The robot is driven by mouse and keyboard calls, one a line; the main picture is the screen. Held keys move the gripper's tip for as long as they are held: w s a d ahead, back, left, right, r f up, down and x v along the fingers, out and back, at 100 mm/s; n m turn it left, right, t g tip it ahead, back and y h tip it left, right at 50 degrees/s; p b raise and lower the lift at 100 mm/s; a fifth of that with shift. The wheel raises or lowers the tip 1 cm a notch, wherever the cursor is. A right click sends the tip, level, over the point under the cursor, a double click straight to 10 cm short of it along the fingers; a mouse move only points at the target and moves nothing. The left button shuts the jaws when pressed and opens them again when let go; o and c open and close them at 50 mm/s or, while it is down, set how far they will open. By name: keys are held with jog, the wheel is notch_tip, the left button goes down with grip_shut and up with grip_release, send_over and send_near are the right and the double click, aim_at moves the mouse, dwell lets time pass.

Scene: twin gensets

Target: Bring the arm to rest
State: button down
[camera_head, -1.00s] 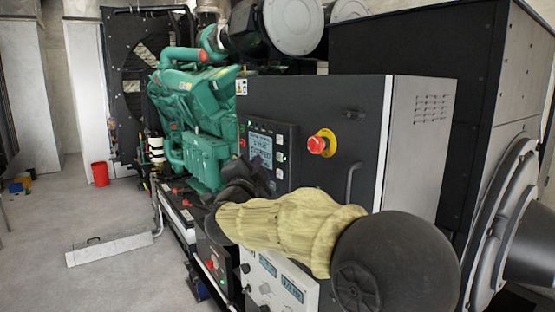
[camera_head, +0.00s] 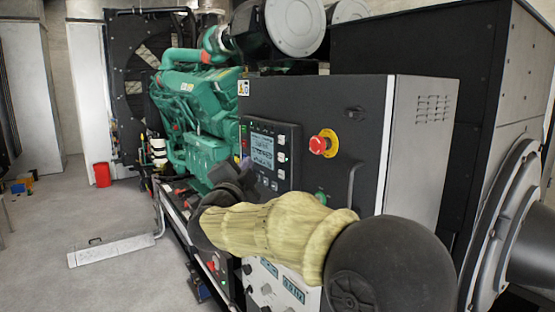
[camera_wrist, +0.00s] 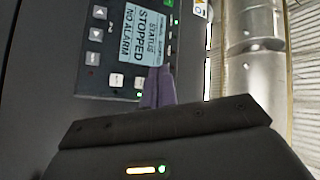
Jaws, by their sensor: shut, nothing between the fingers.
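My arm, with a yellow cloth sleeve (camera_head: 275,225) and a dark round joint (camera_head: 390,268), reaches across the front of the control cabinet (camera_head: 310,110). My gripper (camera_wrist: 160,72) is shut and empty in the wrist view, its dark purple fingers together in front of the control panel (camera_wrist: 100,60). In the head view the gripper is a dark shape at the panel's lower left, partly hidden by my arm. The panel's screen (camera_wrist: 145,35) reads status stopped, no alarm. I cannot tell whether the fingertips touch the panel.
A red emergency stop button (camera_head: 319,145) and a cabinet handle (camera_head: 354,185) are close to my arm. The green engine (camera_head: 195,100) stands behind. A lower white panel (camera_head: 275,284) sits beneath the arm.

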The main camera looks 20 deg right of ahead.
jog(key=s+a+f+n+g+y, duration=0.25)
jog(key=f+n+y, duration=0.35)
jog(key=f, duration=0.6)
jog(key=s+a+f+n+g+y, duration=0.1)
jog(key=s+f+n+g+y, duration=0.25)
jog(key=f+n, duration=0.6)
jog(key=s+d+f+n+g, duration=0.1)
jog(key=s+d+f+g, duration=0.2)
jog(key=s+f, duration=0.5)
jog(key=s+d+f+g, duration=0.3)
jog(key=s+f+g, duration=0.3)
jog(key=s+f, duration=0.3)
jog(key=s, duration=0.4)
jog(key=shift+s+n+g, duration=0.3)
jog(key=shift+s+n, duration=0.05)
